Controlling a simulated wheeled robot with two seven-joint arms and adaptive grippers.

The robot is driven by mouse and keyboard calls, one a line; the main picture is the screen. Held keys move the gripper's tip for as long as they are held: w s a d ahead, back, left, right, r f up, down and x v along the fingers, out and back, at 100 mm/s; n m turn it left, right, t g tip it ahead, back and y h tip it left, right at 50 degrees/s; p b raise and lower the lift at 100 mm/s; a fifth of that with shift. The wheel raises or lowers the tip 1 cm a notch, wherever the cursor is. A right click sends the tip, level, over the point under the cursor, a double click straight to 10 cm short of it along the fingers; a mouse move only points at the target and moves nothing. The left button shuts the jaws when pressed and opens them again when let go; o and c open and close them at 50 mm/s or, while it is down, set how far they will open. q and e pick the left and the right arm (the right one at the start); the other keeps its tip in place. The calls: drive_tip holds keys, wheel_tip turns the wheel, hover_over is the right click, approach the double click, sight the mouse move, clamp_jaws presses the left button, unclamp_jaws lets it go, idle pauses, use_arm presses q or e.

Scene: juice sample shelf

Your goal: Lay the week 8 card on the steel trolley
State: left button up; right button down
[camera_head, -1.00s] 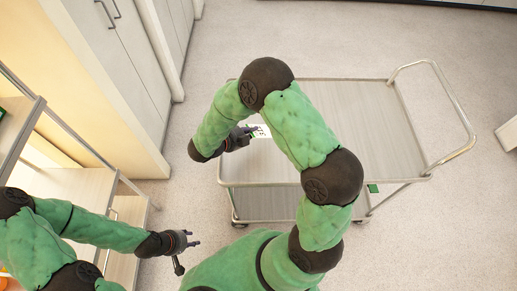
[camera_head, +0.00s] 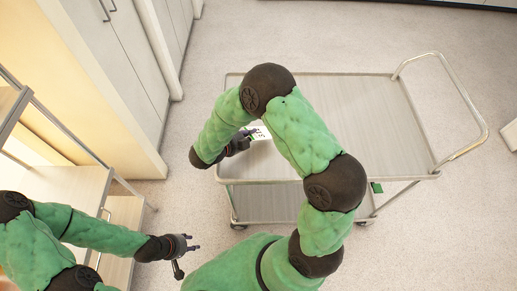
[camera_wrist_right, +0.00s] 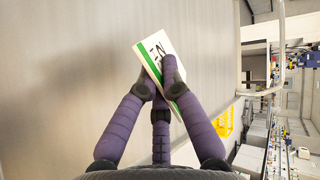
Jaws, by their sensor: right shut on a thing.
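The card (camera_head: 262,132) is white with a green band and dark lettering. In the head view it shows at my right gripper (camera_head: 249,134), over the left part of the steel trolley (camera_head: 385,125). In the right wrist view the card (camera_wrist_right: 150,52) is tilted and pinched between the fingertips of my right gripper (camera_wrist_right: 163,84), with the trolley's top (camera_wrist_right: 70,100) beyond it. I cannot tell whether the card touches the top. The fingers hide part of its lettering. My left gripper (camera_head: 190,250) is open and empty, left of the trolley near the shelf.
The trolley's top is bare around the card, mostly to the right, with a raised rim and a tubular handle (camera_head: 470,100). A wooden shelf unit (camera_head: 75,185) stands at the left, below a tall cabinet (camera_head: 115,60).

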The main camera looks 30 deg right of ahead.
drive_tip(key=shift+f+b, duration=0.4)
drive_tip(key=shift+f, duration=0.3)
drive_tip(key=shift+f+b, duration=0.6)
drive_tip(key=shift+f, duration=0.7)
drive_tip(key=c, duration=1.6)
unclamp_jaws()
